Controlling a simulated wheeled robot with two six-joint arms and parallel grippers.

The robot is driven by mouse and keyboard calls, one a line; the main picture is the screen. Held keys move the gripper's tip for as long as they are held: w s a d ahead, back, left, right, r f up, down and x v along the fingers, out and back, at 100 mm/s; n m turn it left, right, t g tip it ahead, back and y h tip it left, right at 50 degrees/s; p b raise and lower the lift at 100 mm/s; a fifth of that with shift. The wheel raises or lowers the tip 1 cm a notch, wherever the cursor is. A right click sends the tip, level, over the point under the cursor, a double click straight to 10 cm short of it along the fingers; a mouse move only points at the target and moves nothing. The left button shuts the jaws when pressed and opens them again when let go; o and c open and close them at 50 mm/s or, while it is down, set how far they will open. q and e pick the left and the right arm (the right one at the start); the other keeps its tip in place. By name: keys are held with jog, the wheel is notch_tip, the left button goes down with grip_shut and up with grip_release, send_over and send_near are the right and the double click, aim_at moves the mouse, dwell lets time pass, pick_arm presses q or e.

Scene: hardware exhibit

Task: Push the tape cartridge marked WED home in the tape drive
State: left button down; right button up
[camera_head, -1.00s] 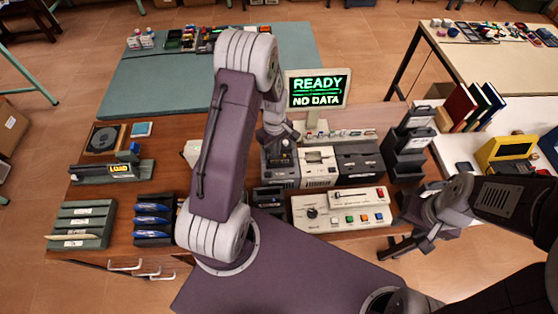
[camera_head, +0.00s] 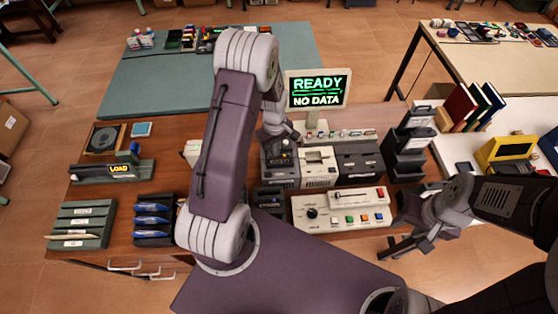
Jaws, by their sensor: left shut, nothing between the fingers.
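My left gripper (camera_head: 283,152) is shut and points down at the top of the grey unit (camera_head: 284,183) at the left of a row of machines on the wooden bench. This unit looks like the tape drive. The forearm and fingers hide much of its top, and I cannot tell whether the fingers touch anything. I cannot make out the cartridge marked WED or read any such label. My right gripper (camera_head: 390,244) is open and empty, over the bench's front right edge.
A monitor (camera_head: 318,90) reads READY, NO DATA. A white control panel (camera_head: 342,209) with coloured buttons lies in front of the machines. Racks with blue items (camera_head: 153,220) and labelled slots (camera_head: 82,224) stand at the left. Dark stacked trays (camera_head: 405,150) stand at the right.

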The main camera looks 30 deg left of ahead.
pick_arm(q)
jog(key=shift+f, duration=0.2)
jog(key=shift+f+b, duration=0.35)
jog(key=shift+b, duration=0.05)
jog(key=shift+f+b, duration=0.7)
jog(key=shift+f, duration=0.35)
dwell(1.0)
notch_tip(320, 180, up, 7)
jog(key=p, duration=0.6)
jog(key=shift+r, duration=0.15)
jog(key=shift+f, duration=0.2)
